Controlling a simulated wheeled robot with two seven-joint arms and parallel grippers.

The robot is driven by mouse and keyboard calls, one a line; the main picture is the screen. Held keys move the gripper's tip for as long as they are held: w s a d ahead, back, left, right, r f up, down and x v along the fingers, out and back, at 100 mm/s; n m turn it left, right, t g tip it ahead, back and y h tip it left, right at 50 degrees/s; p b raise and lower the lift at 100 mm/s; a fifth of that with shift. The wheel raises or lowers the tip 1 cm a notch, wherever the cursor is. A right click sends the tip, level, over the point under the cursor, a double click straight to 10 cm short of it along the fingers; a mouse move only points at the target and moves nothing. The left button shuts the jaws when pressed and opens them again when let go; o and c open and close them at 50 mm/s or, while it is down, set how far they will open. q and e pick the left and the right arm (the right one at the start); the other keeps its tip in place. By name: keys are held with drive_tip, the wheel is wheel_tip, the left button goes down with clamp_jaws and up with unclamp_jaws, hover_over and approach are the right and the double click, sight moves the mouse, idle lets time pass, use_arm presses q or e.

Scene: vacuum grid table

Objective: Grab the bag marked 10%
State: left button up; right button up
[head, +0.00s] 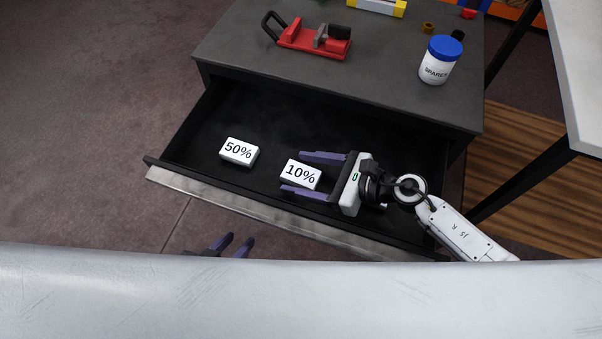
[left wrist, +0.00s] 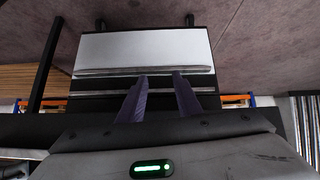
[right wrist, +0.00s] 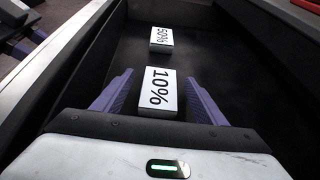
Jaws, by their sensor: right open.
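The bag marked 10% (head: 301,174) is a small white block with black print, lying in the open drawer (head: 190,130). My right gripper (head: 293,173) reaches into the drawer from the right and is open. Its two purple fingers lie on either side of the 10% bag, with gaps on both sides in the right wrist view (right wrist: 160,76). A similar white bag marked 50% (head: 238,151) lies to the left in the same drawer, beyond the fingertips. My left gripper (head: 232,243) is outside the drawer, near the front, its fingers apart and empty.
The grey cabinet top (head: 390,75) above the drawer bears a red clamp tool (head: 310,40) and a white jar with a blue lid (head: 439,62). The drawer's metal front (head: 270,215) runs close to the right gripper. The drawer floor is otherwise clear.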

drive_tip(key=shift+c, duration=0.5)
drive_tip(key=c, duration=1)
drive_tip(key=shift+c, duration=0.2)
drive_tip(key=shift+r, duration=0.1)
